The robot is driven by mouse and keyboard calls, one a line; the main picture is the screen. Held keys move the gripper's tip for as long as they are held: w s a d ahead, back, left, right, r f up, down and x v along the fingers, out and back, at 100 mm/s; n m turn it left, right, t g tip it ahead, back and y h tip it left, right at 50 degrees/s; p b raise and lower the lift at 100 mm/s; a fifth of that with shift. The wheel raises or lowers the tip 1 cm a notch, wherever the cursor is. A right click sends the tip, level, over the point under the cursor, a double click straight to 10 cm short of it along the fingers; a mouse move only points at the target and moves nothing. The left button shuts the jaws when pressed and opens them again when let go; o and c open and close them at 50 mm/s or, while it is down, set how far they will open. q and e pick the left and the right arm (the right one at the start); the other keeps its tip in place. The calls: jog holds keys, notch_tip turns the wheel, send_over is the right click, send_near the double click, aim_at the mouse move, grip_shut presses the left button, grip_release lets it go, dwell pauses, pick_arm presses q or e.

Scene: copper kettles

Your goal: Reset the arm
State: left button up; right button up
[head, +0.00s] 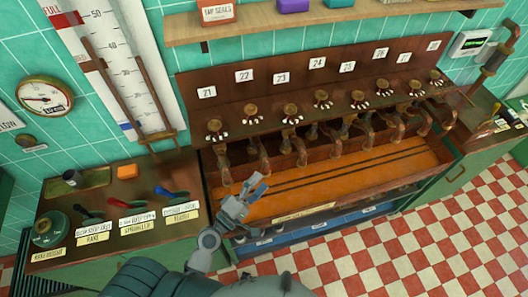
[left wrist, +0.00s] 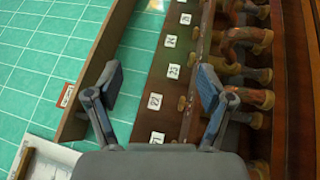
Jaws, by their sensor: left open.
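My left gripper (head: 254,189) is open and empty in the head view. It hangs in front of the left end of a wooden trough with a row of copper spouts. In the left wrist view its two fingers (left wrist: 158,92) stand wide apart with nothing between them. Beyond them are the numbered plates, such as the one marked 22 (left wrist: 155,101), and the spouts (left wrist: 250,98). My left arm comes up from the bottom of the head view. My right gripper is not in view.
The orange wooden trough floor (head: 340,178) lies under the taps. A shelf (head: 330,20) runs above. The checkered floor (head: 400,255) is clear at right.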

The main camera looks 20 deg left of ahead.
pick_arm(q)
jog(key=s+d+f+m+g+y, duration=0.1)
jog(key=s+f+m+g, duration=0.2)
jog(key=f+m+g, duration=0.3)
jog(key=s+d+f+m+g+y, duration=0.1)
jog(key=s+f+m+g, duration=0.2)
jog(key=f+m, duration=0.45)
jog(key=s+a+f+m+g+y, duration=0.2)
jog(key=s+a+f+g+y, duration=0.45)
jog(key=s+a+f, duration=0.35)
notch_tip(320, 180, down, 28)
jog(key=a+b, duration=0.1)
jog(key=b, duration=0.2)
jog(key=s+a+f+g+b, duration=0.1)
jog(key=s+a+f+g, duration=0.1)
jog(key=s+f, duration=1.6)
jog(key=shift+s+a+f+y+b, duration=0.2)
jog(key=shift+a+f+y+b, duration=0.3)
jog(key=shift+f, duration=0.25)
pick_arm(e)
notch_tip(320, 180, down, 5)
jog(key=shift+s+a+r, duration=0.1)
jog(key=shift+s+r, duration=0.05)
pick_arm(q)
jog(key=shift+a, duration=0.1)
